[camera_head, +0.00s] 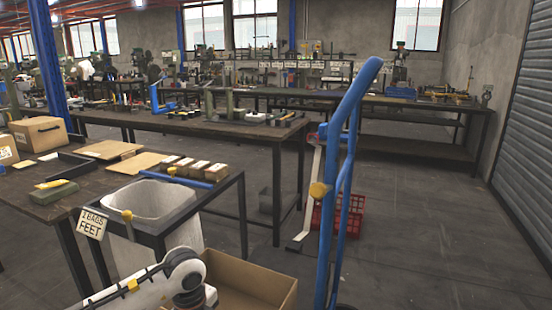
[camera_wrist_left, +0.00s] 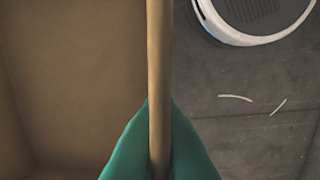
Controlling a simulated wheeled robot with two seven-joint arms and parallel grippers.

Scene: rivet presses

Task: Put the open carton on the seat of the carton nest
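The open carton (camera_head: 250,282) is brown cardboard, low in the head view, its open top facing up and its near part cut off by the frame. In the left wrist view one carton wall (camera_wrist_left: 159,60) runs up the middle, with the carton's inside (camera_wrist_left: 75,80) to its left. The teal fingers of my left gripper (camera_wrist_left: 160,125) press on both sides of this wall. In the head view my left arm reaches the carton's left side; its fingertips are hidden. My right gripper is not in view. I cannot tell for certain which thing is the carton nest.
A workbench (camera_head: 110,185) at left holds a closed carton (camera_head: 38,133), flat boards and small boxes. A blue upright frame (camera_head: 340,170) rises right of the carton. Floor (camera_head: 430,240) is clear further right.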

